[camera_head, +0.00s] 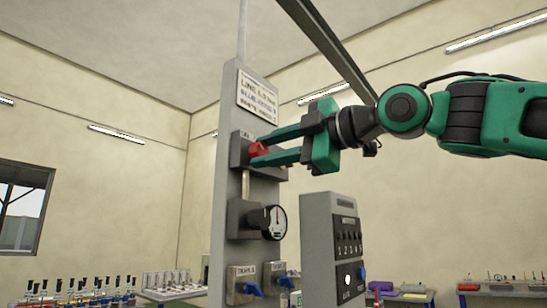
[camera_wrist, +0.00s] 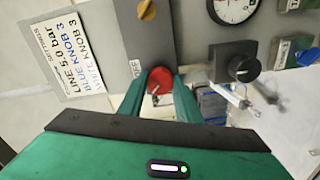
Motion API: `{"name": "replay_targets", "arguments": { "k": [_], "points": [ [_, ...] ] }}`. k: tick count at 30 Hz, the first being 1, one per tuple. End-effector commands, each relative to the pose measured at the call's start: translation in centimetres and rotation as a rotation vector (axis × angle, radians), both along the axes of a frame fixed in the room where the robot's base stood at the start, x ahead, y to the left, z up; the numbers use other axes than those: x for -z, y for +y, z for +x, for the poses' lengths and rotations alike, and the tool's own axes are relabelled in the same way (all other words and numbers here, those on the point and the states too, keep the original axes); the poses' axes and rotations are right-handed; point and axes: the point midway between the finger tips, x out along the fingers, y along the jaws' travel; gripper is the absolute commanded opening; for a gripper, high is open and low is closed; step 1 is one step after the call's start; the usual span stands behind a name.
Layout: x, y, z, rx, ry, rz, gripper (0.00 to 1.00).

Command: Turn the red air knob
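The red air knob (camera_head: 259,149) is on a grey block high on the tall grey panel (camera_head: 226,190), below the sign. My gripper (camera_head: 252,149) reaches it from the right, with one green finger above and one below it. In the wrist view the red knob (camera_wrist: 160,80) sits between the two fingertips (camera_wrist: 160,76), which appear to press on its opposite sides. The round red face shows; the contact faces are partly hidden by the fingers.
A sign (camera_head: 257,96) is above the knob and a gauge (camera_head: 273,222) below it. A yellow knob (camera_wrist: 147,10) and a black knob (camera_wrist: 236,65) are nearby. Blue-handled valves (camera_head: 245,285) sit lower. A grey switch box (camera_head: 320,245) stands to the right.

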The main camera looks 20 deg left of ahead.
Motion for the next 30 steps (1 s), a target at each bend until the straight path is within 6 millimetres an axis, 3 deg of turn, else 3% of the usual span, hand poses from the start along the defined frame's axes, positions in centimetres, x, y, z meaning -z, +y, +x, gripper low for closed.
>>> {"name": "replay_targets", "arguments": {
  "k": [3,4,14,30],
  "points": [
    [0.1,0.0,0.0,-0.001,0.001,-0.002,0.09],
    [0.0,-1.0,0.0,0.0,0.0,-0.001,0.09],
    [0.0,0.2,-0.1,-0.003,0.054,0.021,0.09],
    [0.0,0.2,-0.1,-0.004,0.459,0.192,0.09]
  ]
}}
